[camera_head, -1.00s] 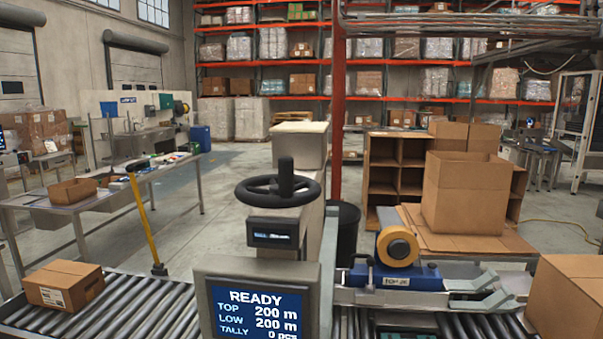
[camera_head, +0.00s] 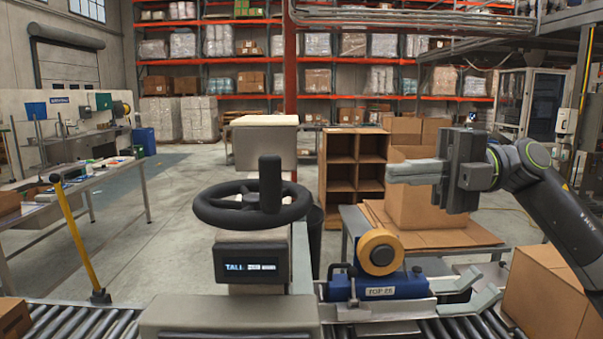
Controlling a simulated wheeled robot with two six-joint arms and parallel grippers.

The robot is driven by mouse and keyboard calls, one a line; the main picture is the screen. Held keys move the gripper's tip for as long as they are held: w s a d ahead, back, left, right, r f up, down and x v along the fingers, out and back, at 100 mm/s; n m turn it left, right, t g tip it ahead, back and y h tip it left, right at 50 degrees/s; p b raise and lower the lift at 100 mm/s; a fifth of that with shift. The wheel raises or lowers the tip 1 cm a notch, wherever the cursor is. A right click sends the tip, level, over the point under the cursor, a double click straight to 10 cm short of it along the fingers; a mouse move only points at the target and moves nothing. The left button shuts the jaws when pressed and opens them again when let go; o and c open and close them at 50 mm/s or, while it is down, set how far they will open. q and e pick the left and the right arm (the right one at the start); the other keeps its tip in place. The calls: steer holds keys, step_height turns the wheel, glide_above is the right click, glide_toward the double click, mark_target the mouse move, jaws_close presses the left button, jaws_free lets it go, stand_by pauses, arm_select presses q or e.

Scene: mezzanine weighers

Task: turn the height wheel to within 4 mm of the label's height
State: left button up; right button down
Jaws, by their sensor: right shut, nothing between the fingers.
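The black height wheel (camera_head: 222,212) with an upright knob (camera_head: 270,185) sits on top of the grey machine column, near the middle of the camera_head view. Below it a small dark display (camera_head: 250,263) shows "TALL" and figures too small to read. My right gripper (camera_head: 392,173) is shut and empty, pointing left, up and to the right of the wheel and apart from it. The larger screen's text is out of view below. The label is not clearly in view. My left gripper is not in view.
A blue tape unit (camera_head: 400,286) with a tan tape roll (camera_head: 380,251) stands right of the column. Cardboard boxes (camera_head: 553,296) stand at the right. A yellow post (camera_head: 78,238) rises at the left. The space between wheel and gripper looks clear.

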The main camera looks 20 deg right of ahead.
steer(key=a+p, duration=0.1)
steer(key=a, duration=0.2)
steer(key=p, duration=0.5)
glide_toward(281, 179)
steer(key=w+a, duration=0.2)
steer(key=a, duration=0.3)
arm_select(q)
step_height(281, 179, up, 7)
steer(key=shift+p, duration=0.35)
arm_select(e)
steer(key=shift+s+a+f, duration=0.15)
steer(key=shift+a, duration=0.6)
steer(key=shift+d, duration=0.1)
